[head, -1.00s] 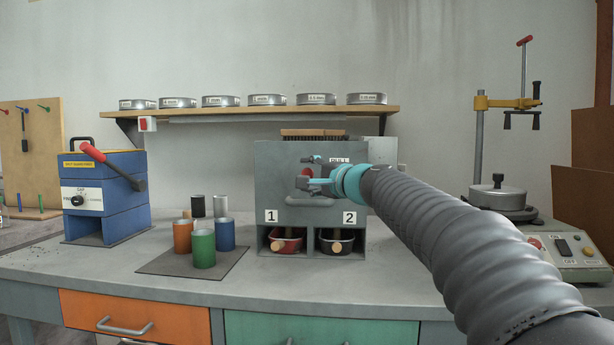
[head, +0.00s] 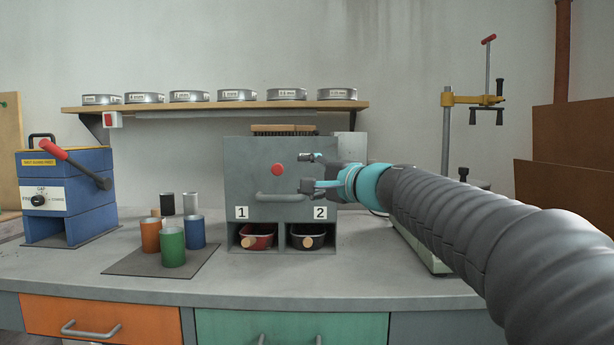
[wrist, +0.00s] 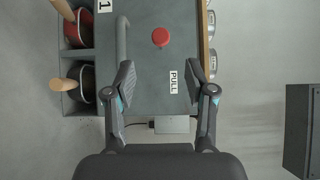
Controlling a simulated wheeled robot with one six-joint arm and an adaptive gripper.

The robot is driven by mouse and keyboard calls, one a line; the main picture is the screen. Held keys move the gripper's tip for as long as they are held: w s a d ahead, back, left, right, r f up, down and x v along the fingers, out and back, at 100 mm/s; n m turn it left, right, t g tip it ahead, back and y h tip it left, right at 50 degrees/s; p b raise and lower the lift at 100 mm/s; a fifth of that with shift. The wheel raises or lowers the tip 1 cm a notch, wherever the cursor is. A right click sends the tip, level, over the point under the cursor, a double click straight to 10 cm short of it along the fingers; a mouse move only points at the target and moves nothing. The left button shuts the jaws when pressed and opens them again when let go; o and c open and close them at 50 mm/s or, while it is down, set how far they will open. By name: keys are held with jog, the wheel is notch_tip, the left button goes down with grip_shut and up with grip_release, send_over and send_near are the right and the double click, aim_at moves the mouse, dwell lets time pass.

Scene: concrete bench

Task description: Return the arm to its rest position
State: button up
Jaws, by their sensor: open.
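My gripper (head: 312,173) is open and empty, in front of the upper right part of a grey box (head: 240,180) on the bench. In the wrist view its two fingers (wrist: 160,82) are spread apart, with the box's front face between and beyond them. A red knob (head: 277,169) and a grey bar handle (head: 285,197) show on that face. The red knob (wrist: 160,37) and a PULL label (wrist: 174,82) also show in the wrist view. My arm reaches in from the right and hides part of the bench there.
Two bays numbered 1 and 2 hold a red pan (head: 257,237) and a black pan (head: 308,237). Several coloured cylinders stand on a dark mat (head: 125,263). A blue box (head: 66,197) with a red lever is at left. A shelf (head: 215,107) holds several sieves. A stand (head: 446,130) is behind my arm.

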jog(key=s+d+f+n+g+h, duration=0.1)
jog(key=s+f+n+g+h, duration=0.2)
jog(key=f, duration=0.7)
jog(key=s+d+f+n+g+h, duration=0.1)
jog(key=s+d+f+n+g, duration=0.15)
jog(key=s+f, duration=0.55)
jog(key=s+d+f+n+g+h, duration=0.1)
jog(key=s+d+f+h, duration=0.3)
jog(key=s+d+f, duration=0.4)
jog(key=s+d+f+n+g+h, duration=0.1)
jog(key=s+d+f+n+h, duration=0.2)
jog(key=s+d+f, duration=0.6)
jog(key=s+h, duration=0.1)
jog(key=s, duration=0.5)
jog(key=shift+s+f, duration=0.35)
jog(key=shift+d, duration=0.1)
